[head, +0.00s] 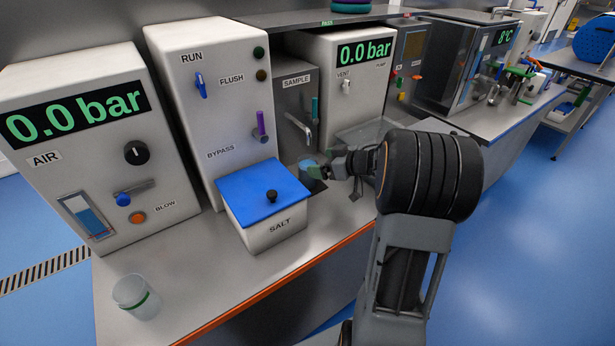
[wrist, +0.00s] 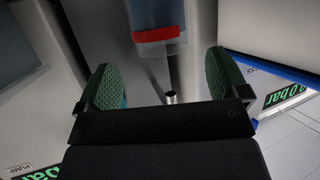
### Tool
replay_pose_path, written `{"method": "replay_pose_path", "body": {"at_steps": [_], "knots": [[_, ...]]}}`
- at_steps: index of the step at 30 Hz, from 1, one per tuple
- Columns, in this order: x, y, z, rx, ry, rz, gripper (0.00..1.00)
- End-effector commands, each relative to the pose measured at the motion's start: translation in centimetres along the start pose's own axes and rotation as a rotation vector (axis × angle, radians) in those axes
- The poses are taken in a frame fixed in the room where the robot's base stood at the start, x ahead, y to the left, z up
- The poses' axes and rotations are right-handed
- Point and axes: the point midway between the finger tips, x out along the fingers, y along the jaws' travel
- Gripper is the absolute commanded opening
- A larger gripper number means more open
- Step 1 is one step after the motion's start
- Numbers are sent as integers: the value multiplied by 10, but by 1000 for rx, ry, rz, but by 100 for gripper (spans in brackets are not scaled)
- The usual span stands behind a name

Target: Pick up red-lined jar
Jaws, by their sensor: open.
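In the wrist view a clear jar with a red band (wrist: 156,35) shows at the top centre, beyond my fingertips, and its upper part is cut off by the frame. My gripper (wrist: 160,65) has its two green-padded fingers spread wide, with nothing between them. In the head view my gripper (head: 318,175) is low over the bench, just right of the salt box. A small bluish round thing (head: 307,167) is beside the fingers there; I cannot tell whether it is the red-lined jar, and no red band shows in this view.
The white salt box with a blue lid (head: 262,185) stands close left of my gripper. A jar with a green band (head: 135,298) stands at the bench's front left. Instrument cabinets (head: 212,100) line the back, with a sample tap (head: 300,128) behind my gripper.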

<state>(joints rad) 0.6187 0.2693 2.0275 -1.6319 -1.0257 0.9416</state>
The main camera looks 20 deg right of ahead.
Motion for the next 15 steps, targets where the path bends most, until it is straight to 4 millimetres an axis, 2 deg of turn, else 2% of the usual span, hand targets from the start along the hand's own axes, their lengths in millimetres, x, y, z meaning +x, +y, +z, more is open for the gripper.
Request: {"method": "replay_pose_path", "body": {"at_steps": [5,15], "knots": [[9,0,0,0,1,0,93],[51,-3,-1,-1,0,-2,93]]}}
